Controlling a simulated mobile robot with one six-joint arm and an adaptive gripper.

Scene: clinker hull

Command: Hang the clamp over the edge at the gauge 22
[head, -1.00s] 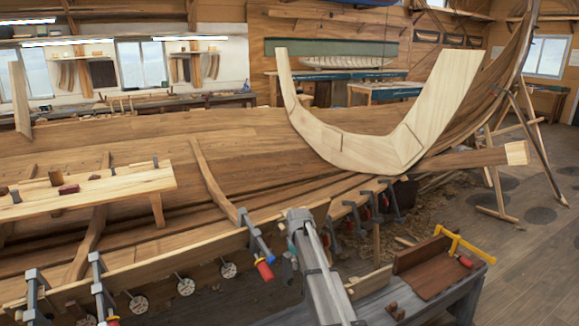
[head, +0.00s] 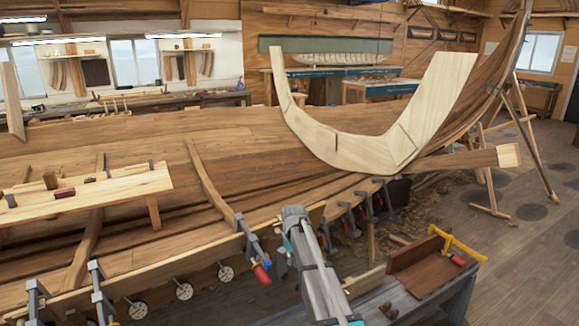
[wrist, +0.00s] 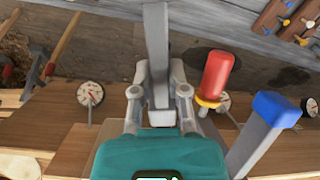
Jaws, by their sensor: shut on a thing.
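In the wrist view my gripper (wrist: 158,92) is shut on the grey bar of a clamp (wrist: 157,40). A red handle (wrist: 217,75) with a yellow collar and a blue-ended grey arm (wrist: 262,128) are close on the right; I cannot tell whether they belong to the same clamp. In the head view a tilted clamp with a red handle (head: 262,273) is at the plank edge, just left of my arm, which hides the grip. Round white gauges (head: 184,291) line the hull below the edge, and show in the wrist view (wrist: 90,93). Their numbers are unreadable.
Other clamps (head: 97,285) hang on the edge at left, and several more right of my arm. A bench (head: 440,300) with a wooden box and a yellow-framed tool stands at front right. A large pale curved timber (head: 345,150) rises over the hull.

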